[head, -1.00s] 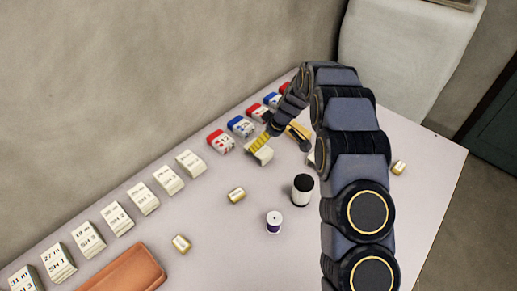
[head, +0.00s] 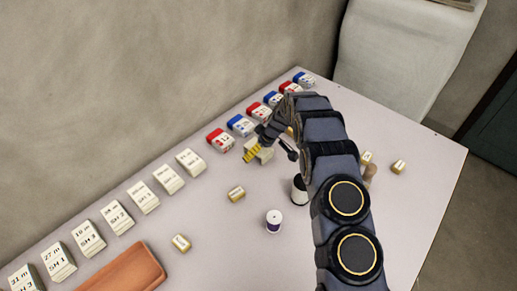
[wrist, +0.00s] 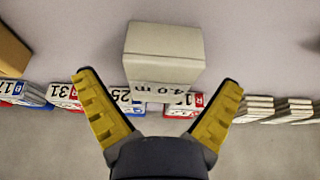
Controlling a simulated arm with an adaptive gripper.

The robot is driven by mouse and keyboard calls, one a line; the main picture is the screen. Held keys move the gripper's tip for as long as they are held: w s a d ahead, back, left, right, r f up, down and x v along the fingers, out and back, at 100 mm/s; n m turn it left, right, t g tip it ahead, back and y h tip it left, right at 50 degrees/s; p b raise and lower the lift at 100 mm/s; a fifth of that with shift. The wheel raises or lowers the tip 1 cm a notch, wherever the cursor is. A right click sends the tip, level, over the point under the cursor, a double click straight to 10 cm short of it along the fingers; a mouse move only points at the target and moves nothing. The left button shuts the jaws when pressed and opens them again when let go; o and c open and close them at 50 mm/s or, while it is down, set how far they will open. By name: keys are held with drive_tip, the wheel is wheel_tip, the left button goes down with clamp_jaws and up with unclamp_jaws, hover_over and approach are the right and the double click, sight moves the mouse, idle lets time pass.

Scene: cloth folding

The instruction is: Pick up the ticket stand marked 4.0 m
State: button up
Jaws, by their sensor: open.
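The ticket stand marked 4.0 m (wrist: 163,54) is a cream block, upside down in the wrist view, with its black label towards me. It sits just beyond and between the tips of my open gripper (wrist: 158,85), with nothing held. In the head view the stand (head: 265,154) is partly hidden by my gripper (head: 256,150), whose yellow finger overlaps it.
Red and blue numbered blocks (head: 241,126) stand in a row behind the stand. Cream labelled stands (head: 143,197) line the table's left. Small gold-banded pieces (head: 236,193), a white spool (head: 274,221), a black-topped spool (head: 299,190) and a brown case (head: 125,272) lie in front.

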drive_tip(key=c, duration=1.1)
drive_tip(key=shift+c, duration=0.3)
drive_tip(key=shift+r, duration=0.1)
